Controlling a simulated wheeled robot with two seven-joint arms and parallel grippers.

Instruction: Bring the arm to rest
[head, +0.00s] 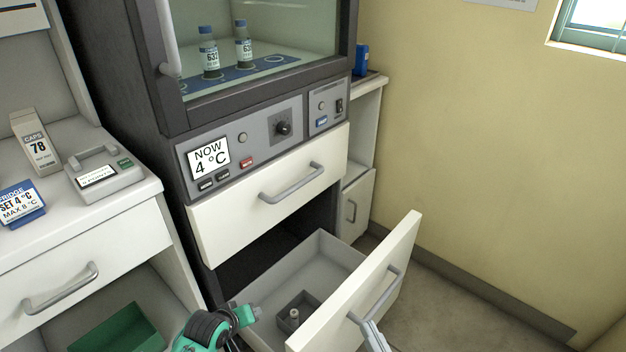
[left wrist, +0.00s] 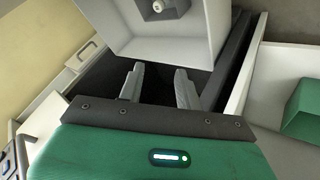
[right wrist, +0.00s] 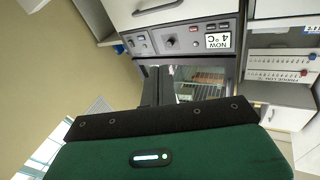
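My right gripper (head: 374,337) shows at the bottom edge of the head view, beside the handle of the open lower drawer. In the right wrist view its dark fingers (right wrist: 157,86) lie close together with nothing seen between them. My left gripper (left wrist: 159,88) is open and empty in the left wrist view, its two pale fingers apart over the dark gap beside the drawer. Part of my green and black left arm (head: 205,330) shows in the head view.
The lower drawer (head: 345,262) stands open and holds a small grey block (head: 298,302) with a pale peg. The upper drawer (head: 240,222) is shut. Two bottles (head: 209,58) stand behind the glass. A green bin (head: 118,330) is at lower left. Floor at right is clear.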

